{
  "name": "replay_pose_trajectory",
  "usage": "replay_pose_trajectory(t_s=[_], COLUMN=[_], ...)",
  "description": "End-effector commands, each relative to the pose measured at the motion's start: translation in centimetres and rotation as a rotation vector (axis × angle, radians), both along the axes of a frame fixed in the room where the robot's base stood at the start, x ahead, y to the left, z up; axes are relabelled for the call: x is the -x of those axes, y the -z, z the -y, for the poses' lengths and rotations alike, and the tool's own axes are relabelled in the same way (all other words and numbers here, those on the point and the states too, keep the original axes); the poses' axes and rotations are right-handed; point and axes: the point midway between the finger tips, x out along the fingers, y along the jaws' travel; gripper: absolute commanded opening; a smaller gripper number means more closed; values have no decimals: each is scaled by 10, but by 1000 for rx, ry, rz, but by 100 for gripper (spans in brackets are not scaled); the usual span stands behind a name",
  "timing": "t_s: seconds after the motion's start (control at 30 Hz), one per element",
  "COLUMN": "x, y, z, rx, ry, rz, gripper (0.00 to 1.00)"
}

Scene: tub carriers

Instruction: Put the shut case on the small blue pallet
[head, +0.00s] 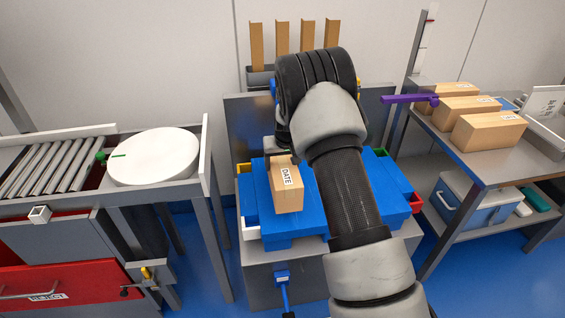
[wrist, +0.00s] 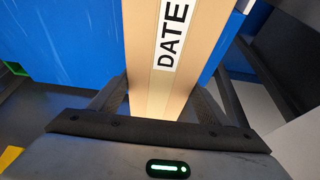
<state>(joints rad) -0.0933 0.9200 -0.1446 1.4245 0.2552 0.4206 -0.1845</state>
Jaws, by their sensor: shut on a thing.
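The shut case is a brown cardboard carton (head: 289,200) with a white label reading DATE. In the wrist view the carton (wrist: 150,45) stands between the two fingers, which press on its sides. My gripper (wrist: 160,108) is shut on it; in the head view my arm and wrist hide most of the gripper. The small blue pallet (head: 290,234) lies under the carton on a grey stand. Blue surface (wrist: 70,45) shows on both sides of the carton in the wrist view. I cannot tell whether the carton's underside touches the pallet.
Several brown cartons (head: 485,131) sit on the steel table at right, with a purple bar (head: 410,98) beside them. A blue cooler (head: 470,207) is on the shelf below. At left are a white round turntable (head: 153,157), rollers (head: 52,165) and a red reject bin (head: 60,285).

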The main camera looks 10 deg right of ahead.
Motion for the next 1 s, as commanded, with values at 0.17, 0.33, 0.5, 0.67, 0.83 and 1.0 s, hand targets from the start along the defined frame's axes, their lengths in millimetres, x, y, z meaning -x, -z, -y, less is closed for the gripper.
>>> replay_pose_trajectory(t_s=[0.17,0.33,0.5,0.67,0.83,1.0], x=[-3,-3,-3,-3,-3,0], y=[13,30,48,48,50,54], z=[0,0,0,0,0,0], rx=[0,0,0,0,0,0], ry=[0,0,0,0,0,0], rz=[10,8,10,11,10,2], gripper=[8,8,8,8,8,89])
